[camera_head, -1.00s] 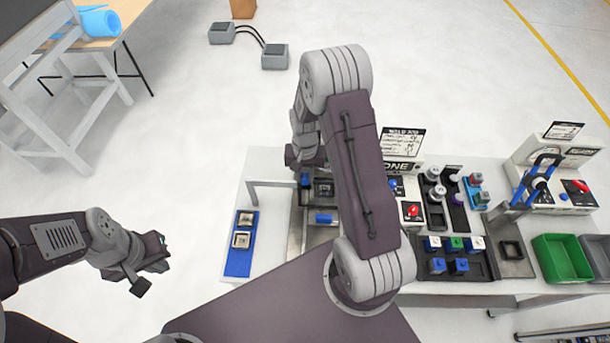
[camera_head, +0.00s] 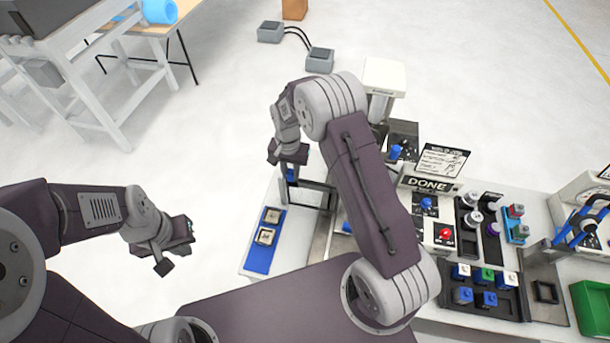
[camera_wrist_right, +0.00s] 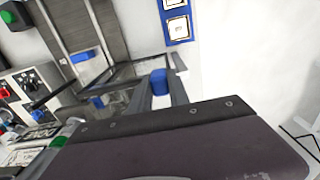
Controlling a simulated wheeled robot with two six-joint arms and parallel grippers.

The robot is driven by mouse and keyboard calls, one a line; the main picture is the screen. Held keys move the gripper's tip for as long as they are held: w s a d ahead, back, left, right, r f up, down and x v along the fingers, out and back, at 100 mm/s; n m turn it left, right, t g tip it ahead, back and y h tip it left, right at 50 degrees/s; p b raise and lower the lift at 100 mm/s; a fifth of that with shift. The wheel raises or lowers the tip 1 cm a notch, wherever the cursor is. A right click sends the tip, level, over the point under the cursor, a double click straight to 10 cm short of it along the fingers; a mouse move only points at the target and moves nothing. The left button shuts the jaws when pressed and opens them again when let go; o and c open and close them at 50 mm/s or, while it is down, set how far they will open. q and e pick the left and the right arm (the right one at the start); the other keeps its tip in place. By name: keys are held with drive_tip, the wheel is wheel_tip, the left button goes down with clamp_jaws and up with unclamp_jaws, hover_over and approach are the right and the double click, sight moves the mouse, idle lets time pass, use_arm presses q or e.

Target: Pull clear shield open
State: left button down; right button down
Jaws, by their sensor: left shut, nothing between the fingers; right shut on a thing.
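The clear shield (camera_wrist_right: 126,77) is a see-through panel in a dark frame, seen in the right wrist view at the edge of the workbench station. A blue handle (camera_wrist_right: 158,82) is on its near side; it also shows under my right gripper in the head view (camera_head: 292,174). My right gripper (camera_head: 289,163) is shut on this handle, beyond the bench's left end; its fingertips are partly hidden. In the head view my right arm hides much of the shield. My left gripper (camera_head: 178,247) is shut and empty over the floor, left of the bench.
A blue tray (camera_head: 258,260) with two square parts lies on the bench's left end. A control box with a red button (camera_head: 445,234), a sign (camera_head: 442,160) and a black rack (camera_head: 484,298) of coloured blocks stand to the right. Floor left of the bench is clear.

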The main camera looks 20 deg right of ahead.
use_arm(q)
drive_tip(key=shift+w+a+f, duration=0.1)
drive_tip(key=shift+w+a, duration=0.15)
drive_tip(key=shift+a, duration=0.2)
use_arm(e)
drive_tip(key=shift+w+a, duration=0.55)
drive_tip(key=shift+a, duration=0.25)
use_arm(q)
drive_tip(key=shift+d, duration=0.1)
use_arm(e)
drive_tip(key=shift+d, duration=0.1)
drive_tip(key=c, duration=1.2)
unclamp_jaws()
drive_tip(key=shift+c, duration=0.2)
use_arm(q)
wheel_tip(320, 180, down, 3)
drive_tip(key=b, duration=0.3)
drive_tip(key=shift+f, duration=0.1)
use_arm(e)
wheel_tip(320, 180, up, 9)
